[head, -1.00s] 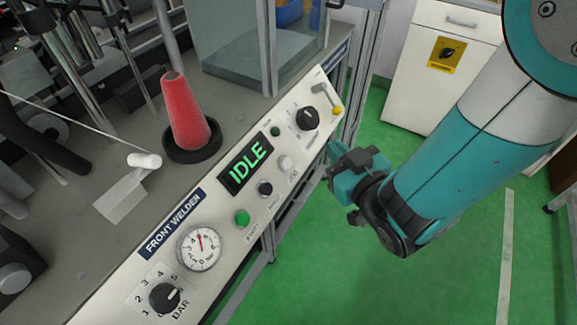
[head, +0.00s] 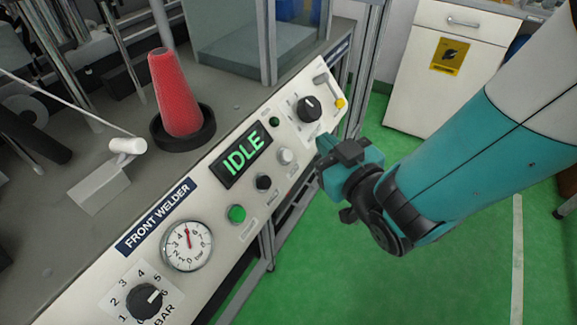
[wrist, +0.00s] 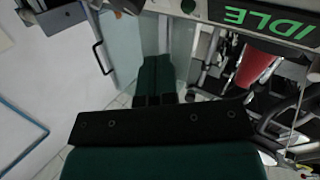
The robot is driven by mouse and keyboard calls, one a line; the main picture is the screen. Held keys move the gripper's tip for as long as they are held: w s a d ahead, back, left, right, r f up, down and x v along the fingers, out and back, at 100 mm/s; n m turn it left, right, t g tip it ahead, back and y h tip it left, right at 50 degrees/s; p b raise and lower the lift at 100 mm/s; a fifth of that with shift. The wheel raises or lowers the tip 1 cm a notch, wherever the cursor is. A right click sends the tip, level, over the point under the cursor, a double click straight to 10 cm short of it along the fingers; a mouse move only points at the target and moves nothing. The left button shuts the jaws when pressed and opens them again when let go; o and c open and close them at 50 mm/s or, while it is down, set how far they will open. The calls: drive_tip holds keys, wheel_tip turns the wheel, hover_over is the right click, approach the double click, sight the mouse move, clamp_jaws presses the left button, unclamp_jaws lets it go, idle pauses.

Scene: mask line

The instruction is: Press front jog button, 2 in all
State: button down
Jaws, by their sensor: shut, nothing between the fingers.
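The front welder panel (head: 125,275) slopes along the front of the bench, with a green "IDLE" display (head: 242,155). The jog button (head: 285,156) is the pale round button right of the display, and its small label is hard to read. Below it on the panel are a black button (head: 263,182) and a green button (head: 237,214). My gripper (head: 324,160) is shut and empty, just right of the jog button and apart from it in the head view. In the wrist view its closed fingers (wrist: 156,80) show, with the display (wrist: 270,22) at upper right.
A black selector knob (head: 309,109) and a yellow-tipped lever (head: 340,103) sit at the panel's far end, close to my gripper. A pressure gauge (head: 187,246) and pressure knob (head: 145,301) are at the near end. A red cone (head: 176,95) stands behind. Green floor lies open at right.

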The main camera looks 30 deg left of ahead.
sight(286, 156)
drive_tip(key=a+f+b, duration=0.4)
drive_tip(key=a+b, duration=0.1)
drive_tip(key=b, duration=0.3)
drive_tip(key=shift+w, duration=0.2)
drive_tip(key=shift+f+b, duration=0.15)
drive_tip(key=shift+b, duration=0.25)
idle(1.5)
drive_tip(key=shift+a+f+b, duration=0.15)
drive_tip(key=shift+a+b, duration=0.15)
drive_tip(key=shift+b, duration=0.1)
drive_tip(key=shift+a+f+b, duration=0.25)
drive_tip(key=shift+a+b, duration=0.05)
drive_tip(key=shift+b, duration=0.1)
idle(0.6)
drive_tip(key=shift+r, duration=0.1)
drive_tip(key=shift+d+r+p, duration=0.45)
drive_tip(key=shift+d, duration=0.2)
